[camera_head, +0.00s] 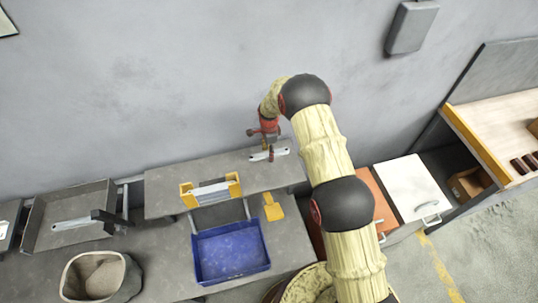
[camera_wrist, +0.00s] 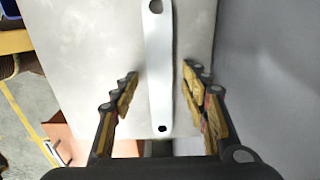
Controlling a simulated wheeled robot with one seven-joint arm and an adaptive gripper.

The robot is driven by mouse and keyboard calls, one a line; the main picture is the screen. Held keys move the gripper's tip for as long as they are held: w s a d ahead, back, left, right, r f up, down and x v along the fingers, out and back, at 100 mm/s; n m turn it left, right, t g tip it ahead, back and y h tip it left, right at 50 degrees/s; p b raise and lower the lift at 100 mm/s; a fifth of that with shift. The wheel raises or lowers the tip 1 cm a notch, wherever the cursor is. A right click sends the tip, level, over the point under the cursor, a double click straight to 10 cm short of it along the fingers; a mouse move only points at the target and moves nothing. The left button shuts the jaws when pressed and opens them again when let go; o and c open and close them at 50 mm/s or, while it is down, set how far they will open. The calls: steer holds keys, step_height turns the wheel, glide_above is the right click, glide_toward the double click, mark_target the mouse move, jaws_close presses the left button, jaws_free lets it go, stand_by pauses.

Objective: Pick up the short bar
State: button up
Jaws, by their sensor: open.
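A short pale metal bar (camera_head: 282,152) lies flat on the grey raised shelf (camera_head: 165,188), close to its right end. In the wrist view the bar (camera_wrist: 158,60) runs lengthwise up the picture, with a dark hole at each end. My gripper (camera_head: 263,143) is over the bar, with its fingers pointing down. In the wrist view my gripper (camera_wrist: 159,78) is open, one pair of fingers on each side of the bar with a gap to both. Nothing is held. The fingers hide part of the bar in the head view.
Below are a blue tray (camera_head: 232,277), a yellow scraper-like piece (camera_head: 273,207) and a round grey bin (camera_head: 130,280). A grey tray (camera_head: 45,207) holds another bar. The wall (camera_head: 150,80) is close behind.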

steer(key=c, duration=1.1)
jaws_close()
